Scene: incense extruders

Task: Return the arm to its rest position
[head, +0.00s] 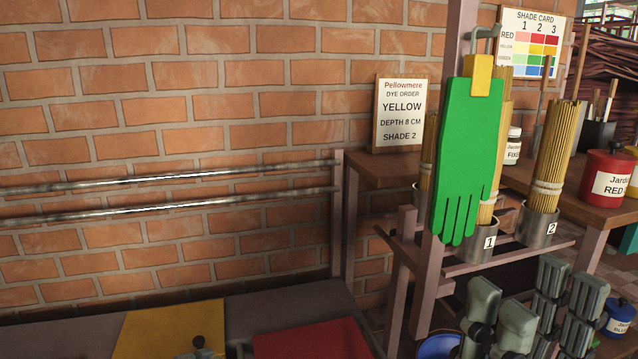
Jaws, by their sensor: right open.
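My right gripper (532,302) is at the lower right, with its grey jointed fingers pointing up and spread apart. It is open, and nothing shows between the fingers. It appears in front of and below the rack that holds metal cups 1 (488,243) and 2 (536,228).
A green glove (465,150) hangs from a hook on the post. Bundles of sticks (553,150) stand in the cups. A red jar (605,180) and dye order sign (400,113) are on shelves. Yellow (165,325) and red (310,340) panels lie lower left.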

